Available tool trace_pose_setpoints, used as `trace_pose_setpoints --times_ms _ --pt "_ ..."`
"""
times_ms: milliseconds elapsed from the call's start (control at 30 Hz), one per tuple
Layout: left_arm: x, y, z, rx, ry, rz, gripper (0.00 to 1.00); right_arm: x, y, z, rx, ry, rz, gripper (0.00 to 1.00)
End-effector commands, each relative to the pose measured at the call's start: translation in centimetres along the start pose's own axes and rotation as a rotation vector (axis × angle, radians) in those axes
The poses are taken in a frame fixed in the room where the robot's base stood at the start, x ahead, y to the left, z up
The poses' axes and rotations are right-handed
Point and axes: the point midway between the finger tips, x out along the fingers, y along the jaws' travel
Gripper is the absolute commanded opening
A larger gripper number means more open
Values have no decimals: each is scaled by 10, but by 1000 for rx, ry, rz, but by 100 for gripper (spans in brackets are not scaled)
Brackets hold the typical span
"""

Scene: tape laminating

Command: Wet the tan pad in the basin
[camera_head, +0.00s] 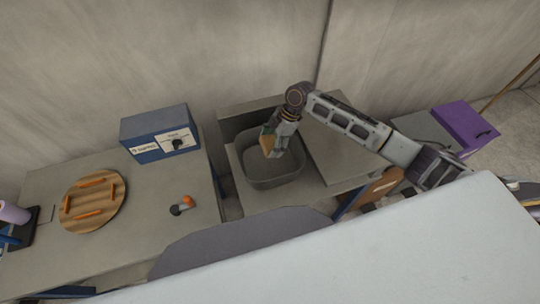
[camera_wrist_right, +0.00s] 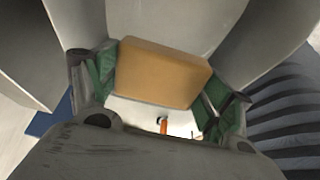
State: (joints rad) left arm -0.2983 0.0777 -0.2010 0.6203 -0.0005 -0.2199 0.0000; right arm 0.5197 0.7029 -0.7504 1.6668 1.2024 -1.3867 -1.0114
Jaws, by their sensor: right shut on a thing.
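The tan pad (camera_wrist_right: 162,74) is held between the green-lined fingers of my right gripper (camera_wrist_right: 158,82), which is shut on it. In the head view my right gripper (camera_head: 272,144) points down over the left part of the grey basin (camera_head: 275,182). The pad also shows there as a small tan patch (camera_head: 266,142), partly covered by the fingers. The pad is at or just inside the basin's opening; I cannot tell whether it touches water, and no water is clearly visible. My left gripper is not in view.
A blue-grey box with a dial (camera_head: 158,134) stands left of the basin. A round wooden board with orange strips (camera_head: 93,200) and a small orange-tipped tool (camera_head: 183,204) lie on the left table. A purple box (camera_head: 464,126) is at the right. A flat panel (camera_head: 340,140) adjoins the basin.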

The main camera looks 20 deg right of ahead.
Motion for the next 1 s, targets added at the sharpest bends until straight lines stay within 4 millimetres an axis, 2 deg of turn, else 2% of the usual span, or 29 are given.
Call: trace_pose_setpoints --times_ms 200,700,1000 --pt "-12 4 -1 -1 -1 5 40 -12 0 -5 0 0 0 61" --pt "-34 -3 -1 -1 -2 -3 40 -33 0 -15 0 0 1 61" --pt "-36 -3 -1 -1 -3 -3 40 -36 0 -16 0 0 0 61"
